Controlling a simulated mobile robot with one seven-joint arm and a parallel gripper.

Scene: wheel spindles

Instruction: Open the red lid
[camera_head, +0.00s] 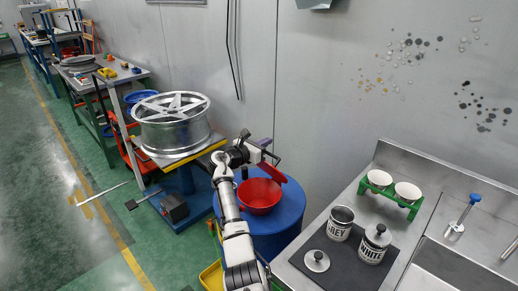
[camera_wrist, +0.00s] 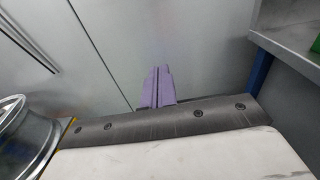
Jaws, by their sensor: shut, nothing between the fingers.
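A round red container (camera_head: 259,198) sits on top of a blue drum, and its open inside shows. A red flap that looks like the red lid (camera_head: 271,173) stands tilted up at the container's back right rim. My gripper (camera_head: 266,143) is above and behind the lid, near the wall. Its purple fingers show in the wrist view (camera_wrist: 157,88), closed together with nothing between them. The lid is not visible in the wrist view. Part of the lid and rim is close behind my wrist in the head view, so I cannot tell whether they touch.
A silver wheel rim (camera_head: 173,122) on a stand is left of the drum (camera_head: 280,219). A steel counter (camera_head: 430,165) with canisters (camera_head: 372,244) and white cups in a green rack (camera_head: 391,196) is at right. The grey wall (camera_wrist: 105,50) is close ahead of the fingers.

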